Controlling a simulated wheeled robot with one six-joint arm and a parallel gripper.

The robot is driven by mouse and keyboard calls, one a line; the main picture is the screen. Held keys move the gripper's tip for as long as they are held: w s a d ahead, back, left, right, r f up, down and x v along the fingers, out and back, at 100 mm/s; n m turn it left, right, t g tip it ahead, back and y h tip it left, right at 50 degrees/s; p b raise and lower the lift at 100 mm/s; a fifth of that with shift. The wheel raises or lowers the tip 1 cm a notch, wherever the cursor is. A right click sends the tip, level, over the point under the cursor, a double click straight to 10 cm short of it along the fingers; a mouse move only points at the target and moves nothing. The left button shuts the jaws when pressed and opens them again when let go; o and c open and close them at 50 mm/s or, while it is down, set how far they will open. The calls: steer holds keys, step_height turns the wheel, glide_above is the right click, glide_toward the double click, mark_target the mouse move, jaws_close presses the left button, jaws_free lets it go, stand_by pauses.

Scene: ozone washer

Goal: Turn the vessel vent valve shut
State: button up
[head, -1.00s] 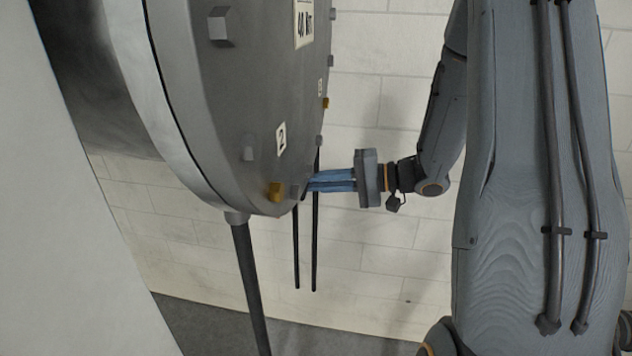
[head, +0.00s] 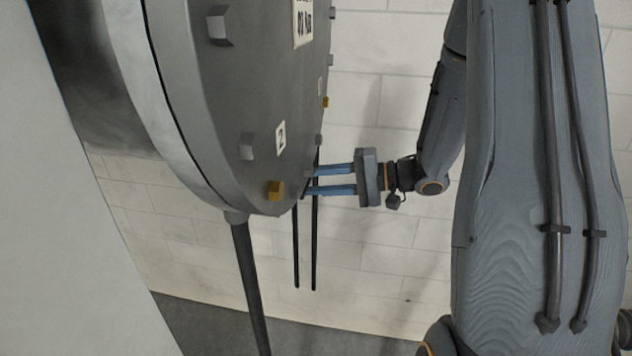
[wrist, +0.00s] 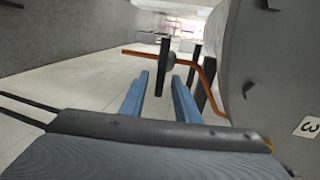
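The vent valve is not labelled in view. In the wrist view a dark upright bar (wrist: 162,68) with a round dark hub (wrist: 171,60) behind it looks like a valve handle. It appears between my fingertips in the picture; I cannot tell whether it is within their reach. My gripper (wrist: 160,77) is open, with its two blue fingers apart and nothing held. In the head view my gripper (head: 308,181) points left, its fingertips at the lower right edge of the grey vessel (head: 225,110).
An orange pipe (wrist: 214,98) bends along the vessel's side in the wrist view, close to the right finger. A pale block wall (head: 375,255) stands behind.

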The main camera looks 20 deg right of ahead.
steer(key=b+v, duration=0.2)
steer(key=v, duration=0.5)
steer(key=shift+s+d, duration=0.15)
steer(key=shift+d, duration=0.2)
steer(key=shift+r, duration=0.1)
steer(key=w+f+n+t+h+b, duration=0.25)
steer(key=w+f+h+b, duration=0.25)
steer(key=w+f+h, duration=0.45)
steer(key=s+a+f+n+g+h+b, duration=0.1)
steer(key=s+a+f+g, duration=0.2)
steer(key=s, duration=0.3)
steer(key=s+a+f+n+g+h+b, duration=0.1)
steer(key=s+a+f+g+b, duration=0.1)
steer(key=s, duration=0.5)
steer(key=s+a+f+n+g+h+b, duration=0.1)
steer(key=s+a+f+g+h, duration=0.1)
steer(key=s+a+f+g, duration=0.1)
steer(key=s+f+g, duration=0.1)
steer(key=s+f, duration=0.1)
steer(key=s, duration=0.1)
steer(key=shift+s+a+n, duration=0.35)
steer(key=shift+s, duration=0.05)
